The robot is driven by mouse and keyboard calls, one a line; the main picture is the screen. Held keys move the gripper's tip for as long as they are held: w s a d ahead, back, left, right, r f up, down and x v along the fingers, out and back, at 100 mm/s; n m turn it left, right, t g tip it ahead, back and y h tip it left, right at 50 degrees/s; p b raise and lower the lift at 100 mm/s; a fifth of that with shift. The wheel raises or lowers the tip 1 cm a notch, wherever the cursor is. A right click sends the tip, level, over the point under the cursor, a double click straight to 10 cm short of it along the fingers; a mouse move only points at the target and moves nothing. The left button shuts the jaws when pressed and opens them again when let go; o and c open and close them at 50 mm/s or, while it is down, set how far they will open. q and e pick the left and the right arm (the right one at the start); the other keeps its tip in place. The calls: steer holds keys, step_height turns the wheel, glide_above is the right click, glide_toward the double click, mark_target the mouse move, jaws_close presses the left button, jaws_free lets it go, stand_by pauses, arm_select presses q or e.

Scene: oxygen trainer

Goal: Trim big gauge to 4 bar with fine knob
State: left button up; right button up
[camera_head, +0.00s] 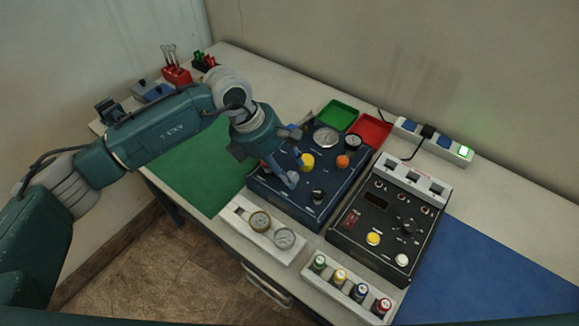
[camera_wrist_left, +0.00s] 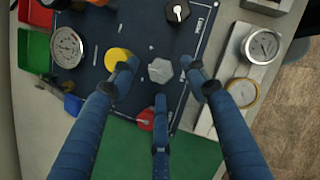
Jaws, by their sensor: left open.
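The blue panel (camera_head: 262,190) carries the big gauge (camera_head: 326,138), a round white dial whose reading is too small to tell. The dial also shows in the left wrist view (camera_wrist_left: 68,47). A yellow knob (camera_head: 307,161), an orange knob (camera_head: 343,161) and a black knob (camera_head: 318,195) stand on the panel. In the left wrist view a grey hexagonal knob (camera_wrist_left: 160,70) lies between the spread fingers of my left gripper (camera_wrist_left: 159,80), with a red knob (camera_wrist_left: 146,119) behind one finger. I cannot tell which is the fine knob. My left gripper is open over the panel's left side, empty.
A smaller gauge (camera_head: 352,142) stands near the big one. A black control box (camera_head: 348,232) is to the right. Green (camera_head: 339,115) and red (camera_head: 375,131) trays lie behind. The blue mat (camera_head: 490,270) is clear.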

arm_select(q)
steer(key=shift+x, duration=0.95)
arm_select(e)
steer(key=shift+w+r, duration=0.35)
arm_select(q)
steer(key=shift+c, duration=0.3)
steer(key=c, duration=1)
steer(key=shift+c, duration=0.2)
steer(key=m+b, duration=0.2)
steer(key=b, duration=0.2)
steer(key=m+g+b, duration=0.1)
steer(key=m+b, duration=0.1)
steer(key=b, duration=0.2)
steer(key=m+g+b, duration=0.1)
steer(key=m+b, duration=0.1)
steer(key=b, duration=0.2)
steer(key=shift+w+d+f, duration=0.15)
steer(key=shift+w+d, duration=0.05)
steer(key=shift+w, duration=0.05)
steer(key=shift+r+m+g+y+b, duration=0.15)
steer(key=shift+m+g+b, duration=0.15)
steer(key=shift+m+b, duration=0.4)
steer(key=shift+r+m+g+y+b, duration=0.15)
steer(key=shift+m+g+b, duration=0.15)
steer(key=shift+m+b, duration=0.35)
arm_select(e)
step_height(320, 180, down, 15)
steer(key=shift+r, duration=0.2)
steer(key=shift+a, duration=0.1)
